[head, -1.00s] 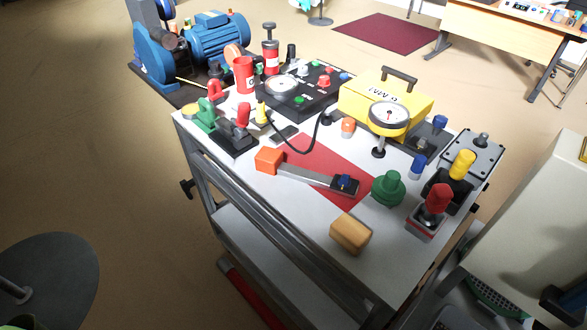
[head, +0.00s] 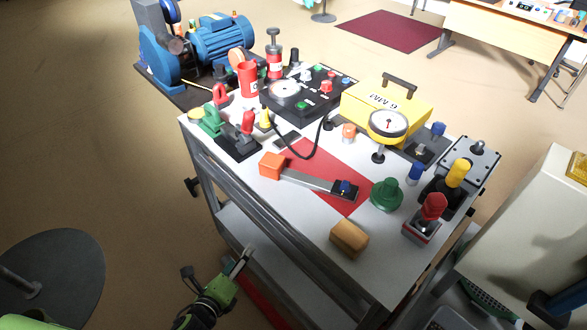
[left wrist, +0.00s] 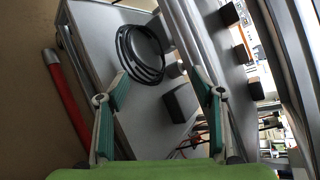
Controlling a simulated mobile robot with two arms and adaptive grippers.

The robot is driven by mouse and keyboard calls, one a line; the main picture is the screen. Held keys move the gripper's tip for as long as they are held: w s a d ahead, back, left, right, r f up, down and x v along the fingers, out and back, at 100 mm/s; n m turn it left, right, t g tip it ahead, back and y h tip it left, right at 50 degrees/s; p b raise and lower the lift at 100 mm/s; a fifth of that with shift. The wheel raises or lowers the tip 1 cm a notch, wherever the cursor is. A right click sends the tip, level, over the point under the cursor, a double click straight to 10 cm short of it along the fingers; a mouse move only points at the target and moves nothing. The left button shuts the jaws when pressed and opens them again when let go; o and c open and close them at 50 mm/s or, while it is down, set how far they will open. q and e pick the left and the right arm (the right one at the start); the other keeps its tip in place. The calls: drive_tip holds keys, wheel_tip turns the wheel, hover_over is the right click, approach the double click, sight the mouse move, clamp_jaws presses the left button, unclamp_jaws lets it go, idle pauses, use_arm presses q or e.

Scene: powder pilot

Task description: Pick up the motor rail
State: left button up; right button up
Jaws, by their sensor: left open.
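A grey bar (head: 312,181) with an orange block at its left end and a dark part with a blue knob at its right end lies on the cart top, partly over a red patch (head: 330,165). I take it for the motor rail, but no label shows. My left gripper (head: 240,263) is beside the cart's near left side, below the top and apart from the bar. In the left wrist view my left gripper (left wrist: 163,98) is open and empty, facing the lower shelf. The bar cannot be made out there. My right gripper is not in view.
The cart top (head: 290,225) is bare in front of the bar. A wooden block (head: 349,238), a green knob (head: 386,194) and a red-topped switch (head: 428,217) stand to its right. A yellow case (head: 385,108) stands behind. A coiled black cable (left wrist: 140,52) lies on the lower shelf.

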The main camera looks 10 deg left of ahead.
use_arm(q)
drive_tip(key=w+d+r+m+t+h, duration=0.25)
drive_tip(key=r+m, duration=0.45)
drive_tip(key=r, duration=0.7)
drive_tip(key=m+t+p, duration=0.1)
drive_tip(key=m+t, duration=0.1)
drive_tip(key=m, duration=0.3)
approach(268, 165)
drive_tip(key=shift+m, duration=0.3)
drive_tip(key=p+x, duration=0.2)
drive_tip(key=x, duration=0.2)
drive_tip(key=shift+w+r+p, duration=0.1)
drive_tip(key=shift+w+p, duration=0.15)
drive_tip(key=shift+p, duration=0.05)
drive_tip(key=shift+w+d, duration=0.15)
drive_tip(key=shift+w, duration=0.35)
drive_tip(key=p+x, duration=0.2)
drive_tip(key=x, duration=0.2)
drive_tip(key=shift+w+d, duration=0.1)
drive_tip(key=shift+w, duration=0.1)
drive_tip(key=shift+w+d, duration=0.1)
drive_tip(key=shift+w, duration=0.25)
